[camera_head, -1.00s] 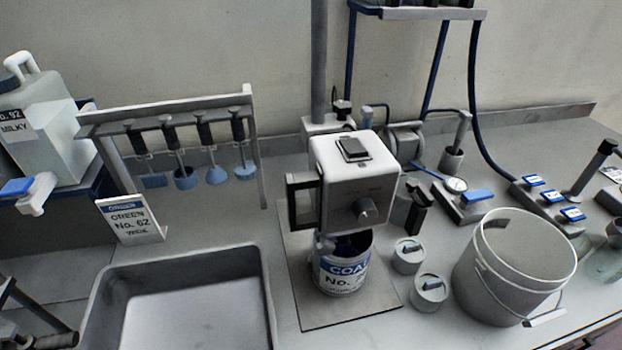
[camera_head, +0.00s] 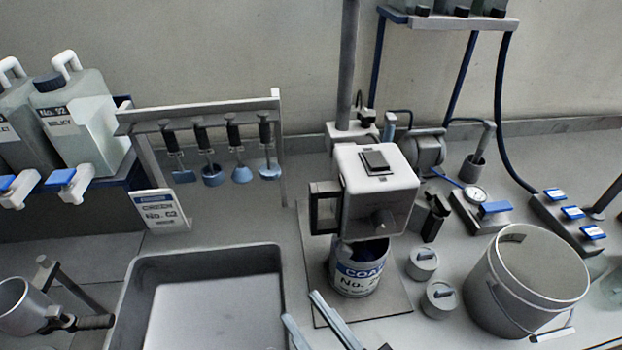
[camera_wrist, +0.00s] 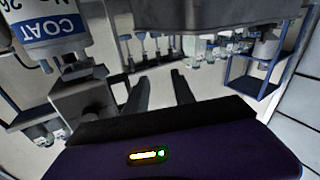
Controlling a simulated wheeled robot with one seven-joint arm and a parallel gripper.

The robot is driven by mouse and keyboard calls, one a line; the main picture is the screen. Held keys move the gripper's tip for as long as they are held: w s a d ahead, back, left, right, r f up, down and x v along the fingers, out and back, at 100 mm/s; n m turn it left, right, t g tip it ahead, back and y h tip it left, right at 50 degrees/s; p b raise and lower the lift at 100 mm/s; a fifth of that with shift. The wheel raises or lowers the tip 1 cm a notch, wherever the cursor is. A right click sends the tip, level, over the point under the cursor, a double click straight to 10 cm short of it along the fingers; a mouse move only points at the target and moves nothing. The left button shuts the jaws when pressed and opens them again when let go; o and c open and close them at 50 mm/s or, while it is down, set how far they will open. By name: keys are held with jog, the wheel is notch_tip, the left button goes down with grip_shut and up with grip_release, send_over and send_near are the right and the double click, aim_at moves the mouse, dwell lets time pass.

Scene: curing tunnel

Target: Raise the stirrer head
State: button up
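The stirrer head (camera_head: 376,192) is a white box with a dark top switch and a front knob, mounted by the grey column (camera_head: 350,70). A dark handle (camera_head: 324,207) sticks out on its left side. It sits low over a paint can (camera_head: 358,270) labelled COAT, and its lower end is hidden at the can's mouth. My gripper (camera_head: 316,326) is at the bottom edge, in front and left of the can, with two fingers apart and nothing seen between them. The wrist view shows the fingers (camera_wrist: 160,92) spread and the can (camera_wrist: 45,30) upside down at upper left.
A grey basin (camera_head: 205,254) lies left of the can. A rack of stirrers (camera_head: 215,120), a sign (camera_head: 159,212) and jugs (camera_head: 80,120) are at the left back.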

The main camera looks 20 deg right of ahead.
aim_at(315, 212)
jog(key=w+a+r+m+t+h+p, duration=0.1)
jog(key=w+a+r+m+h+p, duration=0.15)
jog(key=w+r, duration=0.65)
jog(key=d+m+h, duration=0.1)
jog(key=d+h, duration=0.1)
jog(key=s+d+m+g+h, duration=0.1)
jog(key=d+h, duration=0.1)
jog(key=d+m+h+b, duration=0.1)
jog(key=d+m+h, duration=0.1)
jog(key=shift+s+d+f+g, duration=0.3)
jog(key=shift+d+f, duration=0.05)
jog(key=shift+d, duration=0.05)
jog(key=shift+d+f, duration=0.15)
jog(key=shift+f, duration=0.05)
jog(key=shift+w+m+b, duration=0.2)
jog(key=shift+m+b, duration=0.05)
jog(key=shift+b, duration=0.05)
jog(key=b+x, duration=0.4)
jog(key=shift+w+f, duration=0.1)
jog(key=shift+f, duration=0.1)
jog(key=shift+w+d+b, duration=0.15)
jog(key=shift+w+b, duration=0.1)
jog(key=shift+b, duration=0.2)
jog(key=shift+w+d+r+p, duration=0.1)
jog(key=shift+w+r+p, duration=0.2)
jog(key=shift+w, duration=0.2)
jog(key=shift+x, duration=0.8)
